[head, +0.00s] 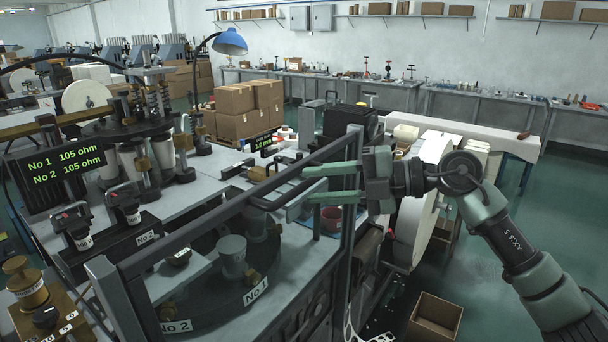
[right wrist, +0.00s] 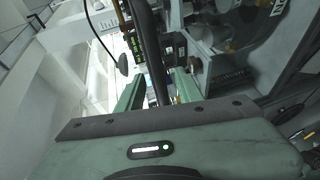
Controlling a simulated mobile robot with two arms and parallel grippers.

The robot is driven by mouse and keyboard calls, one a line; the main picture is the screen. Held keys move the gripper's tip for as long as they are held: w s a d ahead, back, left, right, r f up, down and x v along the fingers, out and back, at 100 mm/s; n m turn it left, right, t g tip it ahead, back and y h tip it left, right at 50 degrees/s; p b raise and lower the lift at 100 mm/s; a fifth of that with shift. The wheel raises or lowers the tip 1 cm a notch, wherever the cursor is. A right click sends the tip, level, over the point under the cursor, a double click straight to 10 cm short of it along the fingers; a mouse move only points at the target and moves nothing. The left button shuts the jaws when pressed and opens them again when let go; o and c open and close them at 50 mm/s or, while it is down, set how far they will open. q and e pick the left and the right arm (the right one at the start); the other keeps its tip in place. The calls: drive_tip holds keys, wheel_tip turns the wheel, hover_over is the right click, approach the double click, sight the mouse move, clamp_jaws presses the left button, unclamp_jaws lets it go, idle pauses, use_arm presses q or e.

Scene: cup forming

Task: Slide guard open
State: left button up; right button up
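The guard (head: 193,232) is a dark-framed clear panel standing at the front of the forming machine. Its top rail slopes up to the right toward a dark upright post. A grey bracket-like piece (head: 292,211) sits by the rail. My right gripper (head: 305,185) reaches in from the right, its two green fingers spread apart at the guard's right part. In the right wrist view, a dark bar (right wrist: 151,55) of the frame shows between the open fingers (right wrist: 160,88). I cannot tell whether either finger touches it. My left gripper is not in view.
Behind the guard is a round table (head: 215,290) with labels No 1 and No 2. An open cardboard box (head: 434,318) is on the floor. Stacked cartons (head: 240,110) stand further back.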

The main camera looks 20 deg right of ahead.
sight(308, 185)
drive_tip(key=p+x, duration=0.1)
drive_tip(key=x, duration=0.2)
drive_tip(key=shift+a+r, duration=0.1)
drive_tip(key=shift+a, duration=0.15)
drive_tip(key=shift+d, duration=0.15)
clamp_jaws()
idle(1.1)
